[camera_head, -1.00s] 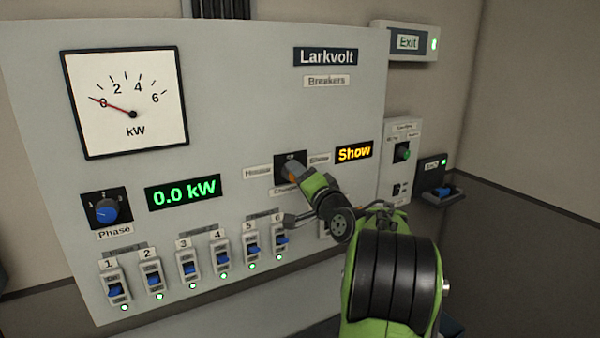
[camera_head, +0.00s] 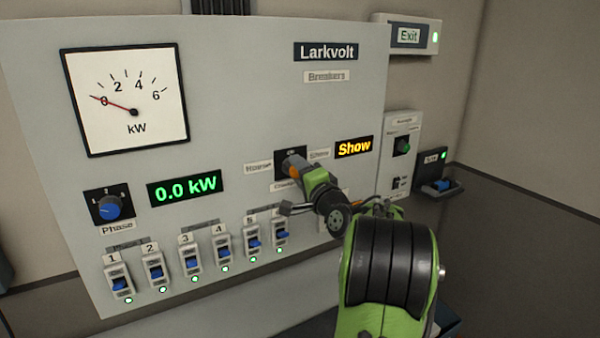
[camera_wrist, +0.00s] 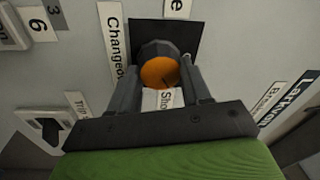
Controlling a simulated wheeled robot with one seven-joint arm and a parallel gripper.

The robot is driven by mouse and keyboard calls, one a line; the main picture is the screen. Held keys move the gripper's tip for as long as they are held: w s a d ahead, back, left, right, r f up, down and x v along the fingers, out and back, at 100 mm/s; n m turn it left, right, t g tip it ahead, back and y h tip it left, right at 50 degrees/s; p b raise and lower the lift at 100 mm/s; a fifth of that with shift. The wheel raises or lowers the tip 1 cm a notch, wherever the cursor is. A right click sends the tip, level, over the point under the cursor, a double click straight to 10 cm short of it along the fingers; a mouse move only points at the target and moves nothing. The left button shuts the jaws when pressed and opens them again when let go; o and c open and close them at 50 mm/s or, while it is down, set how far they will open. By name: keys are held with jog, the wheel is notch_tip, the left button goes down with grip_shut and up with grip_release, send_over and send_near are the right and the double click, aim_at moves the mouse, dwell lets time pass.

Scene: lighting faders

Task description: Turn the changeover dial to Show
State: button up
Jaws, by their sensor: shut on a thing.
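The changeover dial has a dark square plate (camera_head: 282,157) and an orange-faced round knob (camera_wrist: 158,72), on the grey panel between the labels House (camera_head: 257,168) and Show (camera_head: 319,154). My gripper (camera_head: 297,170) reaches it from the lower right. In the wrist view its two fingers stand on either side of the knob, shut on it. A Show label (camera_wrist: 163,100) appears between the fingers in that view. The amber display (camera_head: 354,147) right of the dial reads Show. The knob's pointer is too hidden to read.
Several blue breaker switches (camera_head: 193,262) line the panel below left, close to my gripper. A Phase knob (camera_head: 109,208), a green 0.0 kW display (camera_head: 184,188) and a kW meter (camera_head: 125,100) are further left. A smaller control box (camera_head: 400,150) stands to the right.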

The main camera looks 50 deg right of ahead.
jog(key=o, duration=1.1)
jog(key=shift+c, duration=0.2)
jog(key=shift+s, duration=0.1)
jog(key=b+v, duration=0.4)
jog(key=v, duration=1.1)
jog(key=shift+s, duration=0.3)
jog(key=shift+a, duration=0.1)
